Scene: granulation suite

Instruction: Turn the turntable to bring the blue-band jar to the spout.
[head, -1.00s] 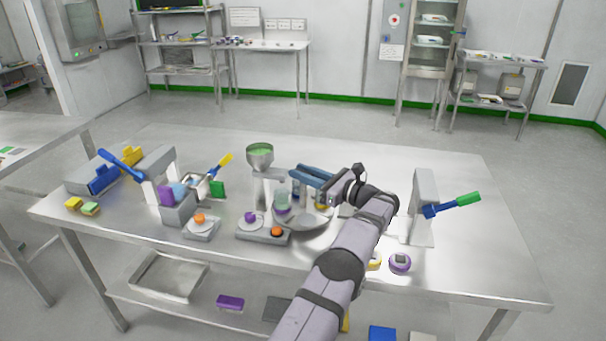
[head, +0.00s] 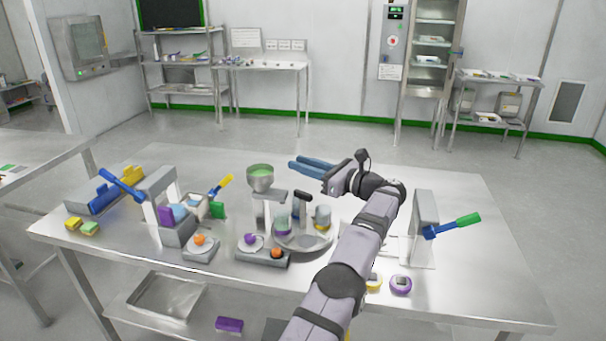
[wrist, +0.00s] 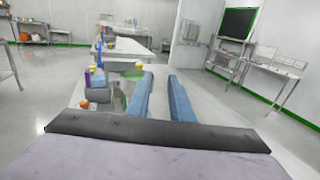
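The steel turntable (head: 318,243) is a round plate near the middle of the table. I cannot make out a blue band on any jar. The spout hopper (head: 261,178), filled with green, stands left of the turntable. My gripper (head: 306,168) is above and behind the turntable, its blue fingers apart and empty. They also show in the wrist view (wrist: 160,95).
A press with a blue lever (head: 158,190) stands to the left. The back right tabletop is clear.

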